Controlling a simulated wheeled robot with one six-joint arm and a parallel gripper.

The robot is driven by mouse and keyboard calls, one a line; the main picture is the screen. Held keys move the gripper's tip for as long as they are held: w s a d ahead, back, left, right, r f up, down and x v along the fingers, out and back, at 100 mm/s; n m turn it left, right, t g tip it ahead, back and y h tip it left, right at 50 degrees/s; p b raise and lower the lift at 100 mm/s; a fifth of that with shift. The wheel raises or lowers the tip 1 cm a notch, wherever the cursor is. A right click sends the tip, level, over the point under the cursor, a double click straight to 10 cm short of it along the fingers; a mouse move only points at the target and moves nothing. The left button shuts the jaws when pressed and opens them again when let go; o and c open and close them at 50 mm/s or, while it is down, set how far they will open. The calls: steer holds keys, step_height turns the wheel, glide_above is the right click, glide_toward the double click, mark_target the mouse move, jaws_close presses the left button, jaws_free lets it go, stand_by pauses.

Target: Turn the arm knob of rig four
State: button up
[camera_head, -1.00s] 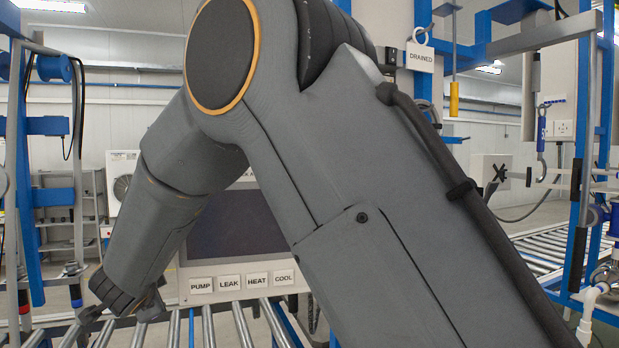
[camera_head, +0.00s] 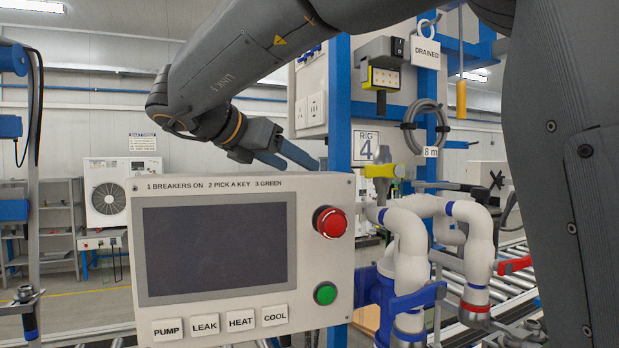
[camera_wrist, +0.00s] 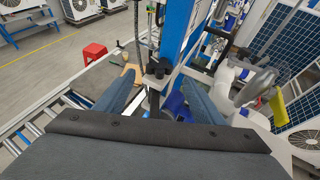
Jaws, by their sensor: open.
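The panel has a dark screen (camera_head: 215,250), a red mushroom button (camera_head: 330,222), a green button (camera_head: 325,293) and keys PUMP, LEAK, HEAT and COOL. I cannot tell which part is the arm knob. My gripper (camera_head: 290,155) is open and appears empty, above and behind the panel's top edge, left of the sign. In the wrist view its blue fingers (camera_wrist: 160,77) are spread, with a dark knob-like part (camera_wrist: 158,69) on or by the blue post between them, apparently beyond the tips.
White pipes (camera_head: 410,235) with a yellow handle (camera_head: 380,171) stand right of the panel.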

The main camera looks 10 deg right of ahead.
steer(key=p+x, duration=0.3)
steer(key=x, duration=0.4)
steer(key=shift+w+f, duration=0.1)
steer(key=c, duration=1.1)
steer(key=shift+d+f+n+t+y+b, duration=0.15)
steer(key=shift+n+t+y+b, duration=0.45)
steer(key=shift+b, duration=0.65)
steer(key=shift+s+d+n+t+y+b, duration=0.1)
steer(key=shift+s+n+t+y+b, duration=0.2)
steer(key=shift+n+t+y+b, duration=0.6)
steer(key=shift+r, duration=0.2)
steer(key=o, duration=1.1)
